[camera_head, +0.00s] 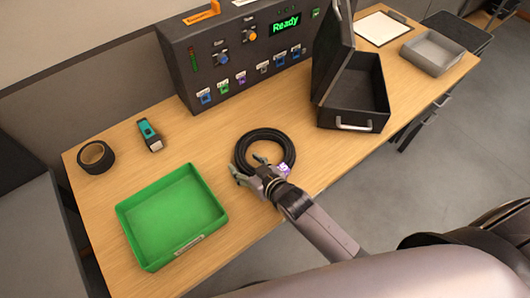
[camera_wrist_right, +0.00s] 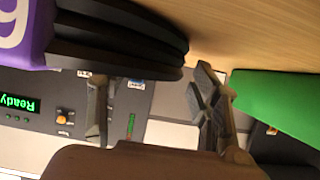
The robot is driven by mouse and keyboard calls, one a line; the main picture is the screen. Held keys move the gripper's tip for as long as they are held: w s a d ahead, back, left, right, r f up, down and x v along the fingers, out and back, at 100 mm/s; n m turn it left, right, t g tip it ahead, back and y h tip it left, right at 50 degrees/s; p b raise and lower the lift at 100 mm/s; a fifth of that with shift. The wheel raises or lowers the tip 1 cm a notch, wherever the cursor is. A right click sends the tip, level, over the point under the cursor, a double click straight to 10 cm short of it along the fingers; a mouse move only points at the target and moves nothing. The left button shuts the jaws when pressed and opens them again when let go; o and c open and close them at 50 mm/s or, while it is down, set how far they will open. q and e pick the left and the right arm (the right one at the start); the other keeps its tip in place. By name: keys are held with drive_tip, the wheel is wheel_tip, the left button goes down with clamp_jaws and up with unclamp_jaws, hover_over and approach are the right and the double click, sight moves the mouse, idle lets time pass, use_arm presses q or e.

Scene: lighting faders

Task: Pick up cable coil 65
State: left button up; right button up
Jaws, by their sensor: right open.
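The cable coil (camera_head: 262,133) is a black ring lying flat on the table near its front edge, with a purple tag (camera_head: 283,168) on its front right side. The coil's stacked turns (camera_wrist_right: 125,38) and the purple tag (camera_wrist_right: 22,35) fill the upper left of the right wrist view; only part of a white digit shows. My right gripper (camera_head: 248,167) is open and empty at the coil's front left side, low over it. Its two fingers (camera_wrist_right: 150,108) also show in the right wrist view, with no coil between them. My left gripper is out of view.
A green tray (camera_head: 171,214) stands left of the coil. A black tape roll (camera_head: 96,157) and a teal-black device (camera_head: 150,135) lie behind it. The control panel (camera_head: 245,62) reads "Ready". An open black case (camera_head: 352,124), clipboard (camera_head: 381,27) and grey tray (camera_head: 432,52) are right.

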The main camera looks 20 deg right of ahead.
drive_tip(key=shift+c, duration=0.4)
clamp_jaws()
idle(0.4)
